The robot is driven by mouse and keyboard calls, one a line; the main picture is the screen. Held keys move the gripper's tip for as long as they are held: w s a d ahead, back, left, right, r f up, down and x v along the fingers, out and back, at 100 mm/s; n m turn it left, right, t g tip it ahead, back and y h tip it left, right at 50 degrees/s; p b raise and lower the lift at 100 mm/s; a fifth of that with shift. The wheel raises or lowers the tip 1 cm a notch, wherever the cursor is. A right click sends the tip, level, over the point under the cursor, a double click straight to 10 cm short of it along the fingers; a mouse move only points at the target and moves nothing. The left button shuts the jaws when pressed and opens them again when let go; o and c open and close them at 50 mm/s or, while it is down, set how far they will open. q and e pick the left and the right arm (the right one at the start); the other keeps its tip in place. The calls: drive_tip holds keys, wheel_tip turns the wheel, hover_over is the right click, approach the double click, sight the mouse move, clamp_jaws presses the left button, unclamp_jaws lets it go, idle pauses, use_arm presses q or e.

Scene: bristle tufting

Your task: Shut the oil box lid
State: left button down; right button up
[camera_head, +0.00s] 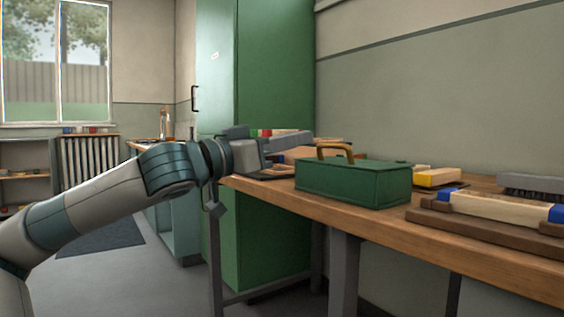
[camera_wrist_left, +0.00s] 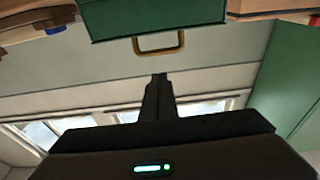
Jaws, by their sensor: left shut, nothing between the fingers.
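The green oil box (camera_head: 352,183) stands on the wooden bench. Its lid (camera_head: 375,167) looks flat and down on the box, but I cannot tell if it is fully seated. A tan handle (camera_head: 336,147) stands up at the box's left part. My left gripper (camera_head: 308,137) is shut and empty, with its fingertips just left of the handle at about its height, apparently apart from it. In the left wrist view the fingers (camera_wrist_left: 159,78) are together and point toward the handle (camera_wrist_left: 180,40) and the green box (camera_wrist_left: 150,22). My right gripper is not in view.
The wooden bench (camera_head: 480,247) runs to the right. A pale block with blue ends (camera_head: 500,208) on a brown board, a yellow-ended block (camera_head: 437,177) and a grey brush (camera_head: 530,187) lie right of the box. A tall green cabinet (camera_head: 275,70) stands behind my left arm.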

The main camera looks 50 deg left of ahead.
use_arm(q)
drive_tip(key=s, duration=0.1)
drive_tip(key=s+f, duration=0.1)
drive_tip(key=s+b, duration=0.1)
drive_tip(key=shift+a+f, duration=0.25)
drive_tip(key=shift+f, duration=0.15)
drive_tip(key=shift+s, duration=0.15)
idle(0.4)
